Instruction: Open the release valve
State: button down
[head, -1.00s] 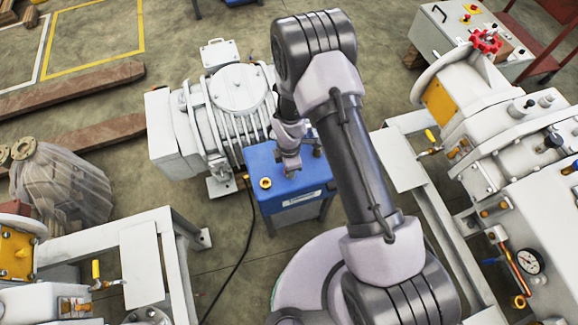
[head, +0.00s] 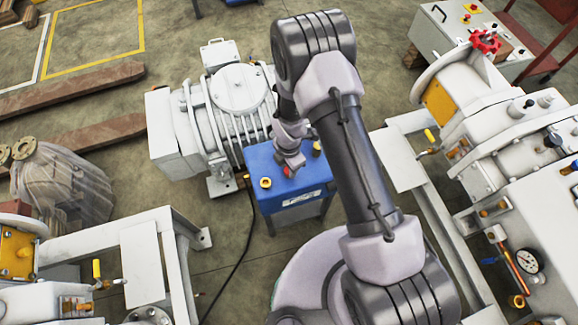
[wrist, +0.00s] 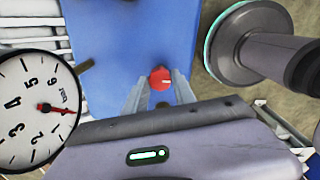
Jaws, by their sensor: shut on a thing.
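A small round red knob (wrist: 160,78), which I take to be the release valve's handle, sits over the blue box (wrist: 115,35) in the wrist view. My gripper (wrist: 158,86) is shut on it, with one finger at each side. In the head view, my gripper (head: 291,165) reaches down to the top of the blue box (head: 262,165), and a bit of the red knob (head: 287,171) shows beside it. The knob's stem and lower part are hidden.
A pressure gauge (wrist: 35,112) stands close at the wrist view's left. A white ribbed pump (head: 235,95) adjoins the blue box. Brass fittings (head: 265,183) stand on the box top. White frames (head: 425,190) stand right and left, with machinery at right. A black cable (head: 240,255) lies on the floor.

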jog(key=c, duration=1)
grip_release()
jog(key=shift+c, duration=0.2)
jog(key=shift+r, duration=0.1)
notch_tip(320, 180, up, 17)
jog(key=p, duration=0.5)
jog(key=shift+p, duration=0.35)
jog(key=shift+r, duration=0.1)
